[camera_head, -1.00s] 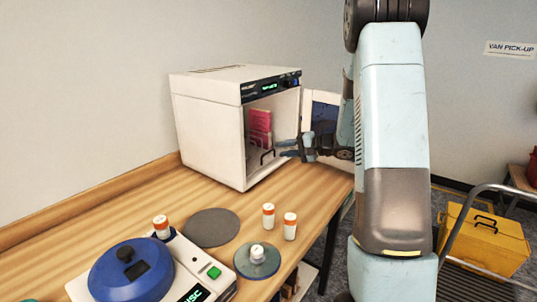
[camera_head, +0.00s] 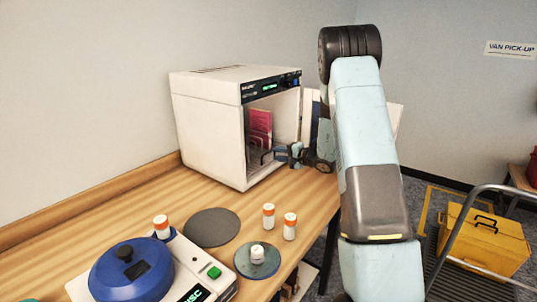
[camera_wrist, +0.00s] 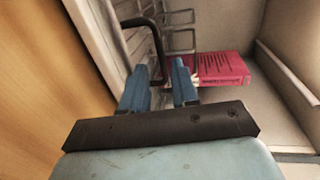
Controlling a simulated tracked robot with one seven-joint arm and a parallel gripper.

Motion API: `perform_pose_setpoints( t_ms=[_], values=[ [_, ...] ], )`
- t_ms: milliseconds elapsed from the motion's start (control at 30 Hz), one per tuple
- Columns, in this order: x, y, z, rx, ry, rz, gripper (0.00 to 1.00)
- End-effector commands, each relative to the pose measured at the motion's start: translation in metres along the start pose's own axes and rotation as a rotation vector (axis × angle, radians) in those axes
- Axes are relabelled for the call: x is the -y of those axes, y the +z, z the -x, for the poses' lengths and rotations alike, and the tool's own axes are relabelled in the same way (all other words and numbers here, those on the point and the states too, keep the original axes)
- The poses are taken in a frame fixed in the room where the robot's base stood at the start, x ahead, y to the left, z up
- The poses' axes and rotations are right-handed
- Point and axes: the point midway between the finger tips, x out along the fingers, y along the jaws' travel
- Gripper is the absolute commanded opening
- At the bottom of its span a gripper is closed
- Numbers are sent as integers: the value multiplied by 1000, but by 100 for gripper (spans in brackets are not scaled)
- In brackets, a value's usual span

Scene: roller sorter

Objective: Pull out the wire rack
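The wire rack (camera_wrist: 180,17) is inside the white cabinet, and its thin grey wires show at the top of the wrist view. Its black handle (camera_wrist: 157,45) sticks out at the front and shows small in the head view (camera_head: 264,157). My gripper (camera_wrist: 157,75) is at the cabinet's opening, also seen in the head view (camera_head: 279,154). Its two blue fingers are apart, and one leg of the handle reaches into the gap between them. I cannot see finger contact on the handle. A pink-red book-like item (camera_wrist: 220,69) is inside beside the handle, upright in the head view (camera_head: 260,128).
The white cabinet (camera_head: 208,125) stands on the wooden bench, its door (camera_head: 309,115) swung open on the right behind my arm. White bottles with orange bands (camera_head: 268,217), a grey disc (camera_head: 211,228) and a blue-lidded device (camera_head: 131,271) are in front.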

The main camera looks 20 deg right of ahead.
Motion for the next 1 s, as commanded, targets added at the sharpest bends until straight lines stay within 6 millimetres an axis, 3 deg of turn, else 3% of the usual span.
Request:
perform_pose_setpoints(
  t_ms=[100, 300, 767, 1000],
  values=[
    [0, 1, -22, 3, 1, 1, 29],
    [0, 1, -46, 2, 0, 1, 29],
    [0, 0, -57, 0, 0, 0, 29],
    [0, 0, -57, 0, 0, 0, 8]
  ],
)
